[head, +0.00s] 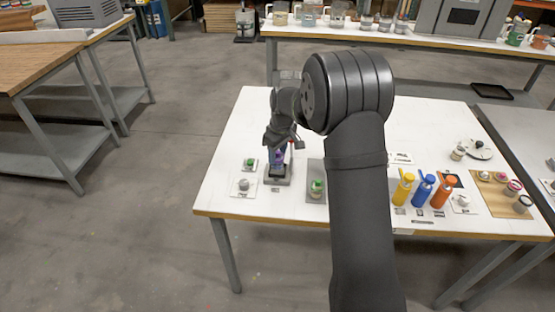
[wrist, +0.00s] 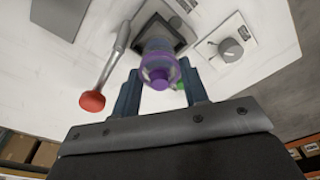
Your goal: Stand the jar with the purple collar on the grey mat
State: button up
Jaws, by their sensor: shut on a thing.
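The jar with the purple collar (wrist: 158,72) is clear and purplish, and stands between the two fingers of my gripper (wrist: 160,92) in the wrist view. My gripper is shut on it. In the head view, the jar (head: 277,157) is partly hidden by my gripper (head: 283,142), above or on a dark grey square stand (head: 278,181); I cannot tell if it touches. In the wrist view, a dark grey rectangle at the top left (wrist: 61,18) looks like this mat.
Left of the stand are a white card with a grey knob (head: 243,184) and a small green item (head: 250,162). A red-ended tool (wrist: 92,101) lies near the jar in the wrist view. Yellow, blue and orange bottles (head: 424,191) stand right of my arm.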

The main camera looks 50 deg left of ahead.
aim_at(281, 154)
jog(key=r, duration=0.4)
jog(key=w+r, duration=0.1)
jog(key=r, duration=0.2)
jog(key=shift+d, duration=0.1)
jog(key=w+d+f+m, duration=0.2)
jog(key=w+m, duration=0.1)
jog(key=w, duration=0.3)
jog(key=w+d+f+m, duration=0.2)
jog(key=w+m, duration=0.1)
jog(key=w, duration=0.4)
jog(key=shift+w+d+f+t, duration=0.2)
jog(key=shift+w+d+t, duration=0.05)
jog(key=shift+t, duration=0.05)
jog(key=shift+f, duration=0.15)
jog(key=shift+f, duration=2.75)
jog(key=shift+f, duration=0.25)
jog(key=shift+f, duration=0.25)
